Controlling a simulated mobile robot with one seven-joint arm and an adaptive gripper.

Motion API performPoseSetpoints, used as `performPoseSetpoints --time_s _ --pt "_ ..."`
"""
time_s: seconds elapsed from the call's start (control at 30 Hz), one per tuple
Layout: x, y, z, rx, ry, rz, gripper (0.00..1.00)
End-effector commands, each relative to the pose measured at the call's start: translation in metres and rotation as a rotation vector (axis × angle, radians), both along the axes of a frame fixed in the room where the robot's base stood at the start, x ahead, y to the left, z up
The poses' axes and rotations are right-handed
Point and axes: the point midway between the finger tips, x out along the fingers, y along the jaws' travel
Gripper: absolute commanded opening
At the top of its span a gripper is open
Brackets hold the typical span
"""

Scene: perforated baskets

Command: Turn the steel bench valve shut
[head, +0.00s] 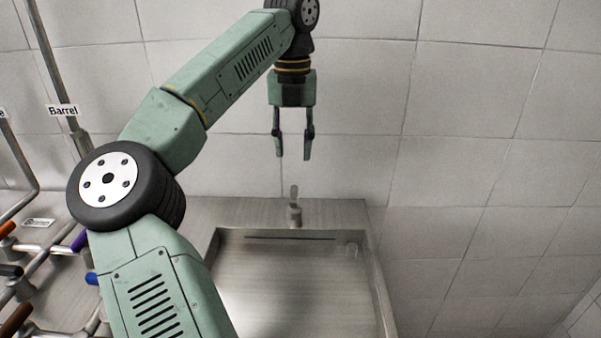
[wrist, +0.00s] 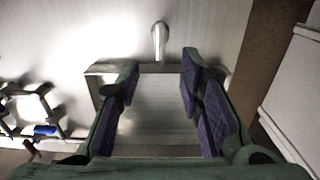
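A small steel valve (head: 294,213) stands on the steel bench behind the sink basin, with a thin upright piece on top in the head view. In the wrist view the valve (wrist: 159,42) shows as a short rounded steel piece just beyond the fingertips, near the top middle. My gripper (head: 293,153) points down above the valve, apart from it. It also shows in the wrist view (wrist: 160,78), its two purple-padded fingers spread with nothing between them. I cannot tell how far the valve is turned.
A recessed steel sink basin (head: 290,280) lies in front of the valve. Pipes with coloured handles, including a blue one (head: 91,278), stand at the left. A label reading "Barrel" (head: 63,111) hangs on a pipe. A tiled wall (head: 480,150) rises behind and right.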

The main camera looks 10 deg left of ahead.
Motion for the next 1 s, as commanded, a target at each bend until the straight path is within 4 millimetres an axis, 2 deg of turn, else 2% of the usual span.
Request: performPoseSetpoints --time_s 0.17,0.5,0.63,0.8,1.0 --pt "-0.001 0.001 -0.013 0.0 0.004 -0.001 0.34" --pt "-0.001 0.0 -0.075 -0.003 0.004 -0.003 0.34" --pt "0.0 0.0 -0.093 -0.002 0.002 0.0 0.34" --pt "0.0 0.0 -0.106 -0.001 0.001 0.0 0.34" --pt "0.0 0.0 -0.108 -0.001 0.0 0.0 0.34"
